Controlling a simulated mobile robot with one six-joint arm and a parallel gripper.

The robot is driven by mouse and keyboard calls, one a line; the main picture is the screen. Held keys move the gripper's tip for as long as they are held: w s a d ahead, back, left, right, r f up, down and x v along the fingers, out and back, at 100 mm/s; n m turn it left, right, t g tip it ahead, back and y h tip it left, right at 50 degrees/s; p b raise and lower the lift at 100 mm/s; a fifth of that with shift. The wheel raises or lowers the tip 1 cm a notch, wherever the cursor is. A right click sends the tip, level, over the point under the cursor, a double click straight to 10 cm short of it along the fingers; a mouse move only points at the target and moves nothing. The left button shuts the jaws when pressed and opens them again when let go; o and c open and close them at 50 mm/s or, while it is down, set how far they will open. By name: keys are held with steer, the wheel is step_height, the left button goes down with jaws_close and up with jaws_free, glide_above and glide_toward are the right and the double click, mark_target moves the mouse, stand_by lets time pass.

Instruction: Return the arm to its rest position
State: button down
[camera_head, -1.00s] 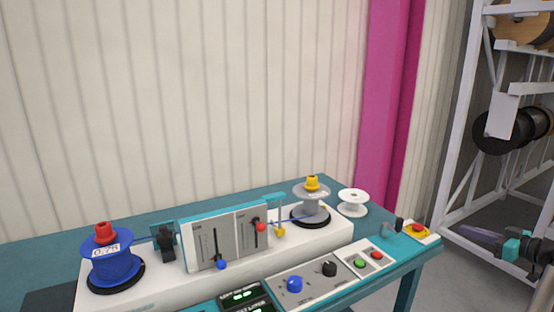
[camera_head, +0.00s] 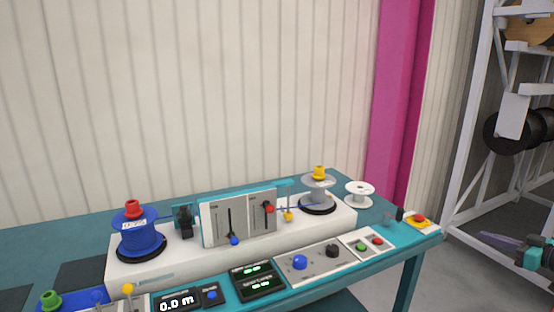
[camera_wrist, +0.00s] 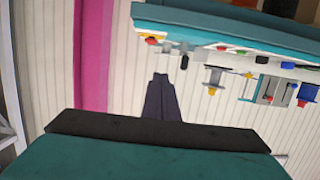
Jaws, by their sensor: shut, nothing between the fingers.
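My gripper (camera_wrist: 162,78) is shut and empty, its dark fingers together in the middle of the wrist view. It points toward the wall, clear of the bench, which shows upside down in that view. In the head view, what looks like my gripper (camera_head: 484,237) comes in from the right edge, beyond the bench's right end. It touches nothing that I can see.
The teal bench (camera_head: 60,236) carries a blue reel (camera_head: 141,240), a grey reel (camera_head: 318,189), a white empty reel (camera_head: 360,193) and a control panel (camera_head: 318,260). A metal rack (camera_head: 470,140) stands at right. Open floor lies between bench and rack.

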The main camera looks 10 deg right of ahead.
steer(key=w+a+f+m+g+y+p, duration=0.15)
steer(key=w+a+f, duration=0.25)
steer(key=a+f, duration=0.55)
steer(key=w+a+f+m+g+y, duration=0.1)
steer(key=w+a+f+g, duration=0.25)
steer(key=a+f, duration=0.55)
steer(key=a+f+g, duration=0.5)
steer(key=a+f, duration=1.1)
steer(key=a, duration=0.1)
steer(key=s+a+f+m+g+p, duration=0.1)
steer(key=s+a+f+g, duration=0.2)
steer(key=s+a+f, duration=0.4)
steer(key=s+a+f+g+p, duration=0.1)
steer(key=s+a+f+g, duration=0.25)
steer(key=a+f, duration=0.4)
steer(key=s+a+f+g+h, duration=0.1)
steer(key=s+a+f+h, duration=0.1)
steer(key=s, duration=0.5)
steer(key=s+a+f+g+h+p, duration=0.1)
steer(key=s+a+f+h, duration=0.1)
steer(key=s, duration=0.4)
steer(key=s+a+f+g+h, duration=0.2)
steer(key=s+a, duration=0.2)
steer(key=s, duration=0.3)
steer(key=shift+s+a+n+p, duration=0.25)
steer(key=shift+s+n+p, duration=0.1)
